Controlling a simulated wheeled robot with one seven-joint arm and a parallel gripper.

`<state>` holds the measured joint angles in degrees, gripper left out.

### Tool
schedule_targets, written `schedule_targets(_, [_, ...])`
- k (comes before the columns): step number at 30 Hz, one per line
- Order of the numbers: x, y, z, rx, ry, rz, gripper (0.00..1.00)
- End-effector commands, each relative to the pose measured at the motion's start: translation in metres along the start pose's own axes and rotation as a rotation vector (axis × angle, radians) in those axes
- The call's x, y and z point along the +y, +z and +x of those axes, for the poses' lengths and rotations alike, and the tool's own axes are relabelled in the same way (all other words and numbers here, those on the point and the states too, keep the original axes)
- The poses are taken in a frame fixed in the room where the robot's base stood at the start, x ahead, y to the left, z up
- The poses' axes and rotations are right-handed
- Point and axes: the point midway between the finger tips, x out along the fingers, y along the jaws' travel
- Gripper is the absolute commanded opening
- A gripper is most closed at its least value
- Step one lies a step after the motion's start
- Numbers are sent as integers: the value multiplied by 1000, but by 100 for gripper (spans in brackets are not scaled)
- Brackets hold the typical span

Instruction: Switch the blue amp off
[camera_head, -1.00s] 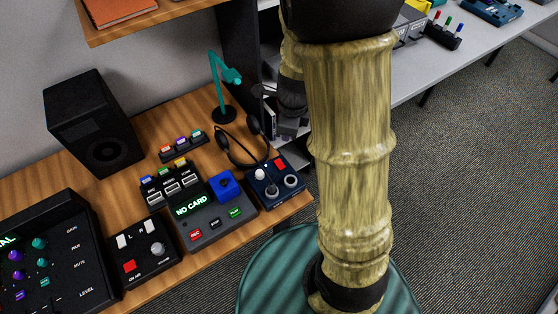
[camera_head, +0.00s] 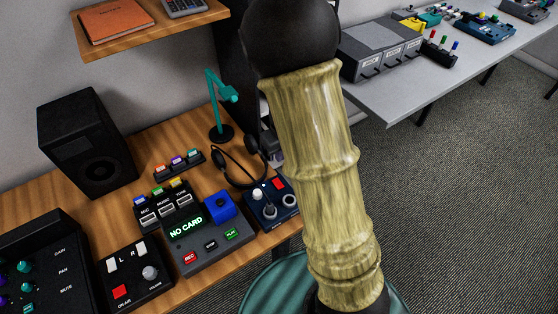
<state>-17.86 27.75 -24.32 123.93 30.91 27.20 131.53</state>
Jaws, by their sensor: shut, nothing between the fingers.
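The blue amp (camera_head: 252,212) is most likely the small dark blue box at the right end of the wooden desk, beside the recorder. Its top carries a pale knob (camera_head: 257,194), a red switch (camera_head: 278,183) and two dark round knobs or sockets along the front. A small cyan light shows near the switch. The switch's position is too small to tell. My arm stands just right of the amp and hides what lies behind it. My gripper is not visible in this view.
Black headphones (camera_head: 219,165) lie behind the amp, near a teal lamp (camera_head: 221,132). A recorder reading "NO CARD" (camera_head: 187,226) stands left of the amp. A teal round seat (camera_head: 264,296) is below the desk edge. A white table (camera_head: 398,110) with devices stands at right.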

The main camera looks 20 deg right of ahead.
Motion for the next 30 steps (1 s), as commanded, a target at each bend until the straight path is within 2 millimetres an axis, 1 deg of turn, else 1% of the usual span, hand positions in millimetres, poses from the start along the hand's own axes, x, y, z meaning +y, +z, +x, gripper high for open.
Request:
schedule_targets(1, [0,-1,9,2,1,1,0])
schedule_targets(18, [0,-1,108,3,2,1,0])
schedule_targets(21, [0,-1,119,2,1,0,0])
schedule_targets(24, [0,0,126,1,1,-1,0])
schedule_targets(30, [0,0,128,-1,0,-1,0])
